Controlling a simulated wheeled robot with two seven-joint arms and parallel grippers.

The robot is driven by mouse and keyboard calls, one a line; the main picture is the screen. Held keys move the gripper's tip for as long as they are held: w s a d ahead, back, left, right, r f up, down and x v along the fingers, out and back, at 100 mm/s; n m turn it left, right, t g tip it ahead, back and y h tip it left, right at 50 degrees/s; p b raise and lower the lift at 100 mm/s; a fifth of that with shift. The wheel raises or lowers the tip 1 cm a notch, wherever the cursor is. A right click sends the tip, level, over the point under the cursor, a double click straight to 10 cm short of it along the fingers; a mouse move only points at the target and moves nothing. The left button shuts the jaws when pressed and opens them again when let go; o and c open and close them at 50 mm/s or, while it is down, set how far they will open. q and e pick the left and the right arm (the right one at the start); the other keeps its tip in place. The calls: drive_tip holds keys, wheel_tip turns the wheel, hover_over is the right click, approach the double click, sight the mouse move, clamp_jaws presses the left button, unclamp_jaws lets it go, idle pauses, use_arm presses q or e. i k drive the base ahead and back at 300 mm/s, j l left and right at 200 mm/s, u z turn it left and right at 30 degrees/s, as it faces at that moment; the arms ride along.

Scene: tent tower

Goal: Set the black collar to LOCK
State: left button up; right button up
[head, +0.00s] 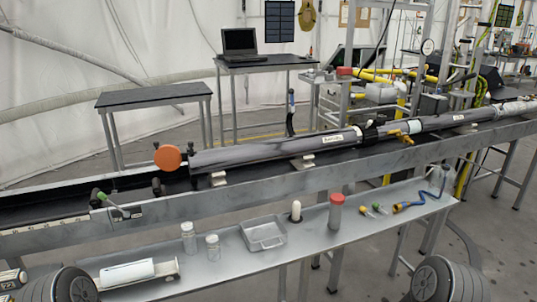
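A long dark grey tube (270,151) lies along the metal trough, with an orange round cap (167,158) at its left end. A black collar (371,132) sits around the tube line, right of a pale band and next to a brass-yellow fitting (401,137). Another dark ring-like part (193,166) is just right of the orange cap. Any LOCK marking or the collar's turned position is too small to read.
The trough's front rail (300,182) runs in front of the tube. A lower shelf (345,232) holds glass jars (188,238), a metal tray (263,234), a red-capped container (336,212) and small tools. A green-handled lever (112,203) stands on the rail at left.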

sight(369, 130)
drive_tip(key=i+l+u, duration=0.1)
drive_tip(key=l+u, duration=0.25)
drive_tip(key=i+l+u, duration=0.1)
drive_tip(key=u, duration=0.2)
drive_tip(key=l+u, duration=0.5)
drive_tip(key=l, duration=1.05)
drive_tip(key=l+u, duration=0.15)
drive_tip(key=l, duration=1.1)
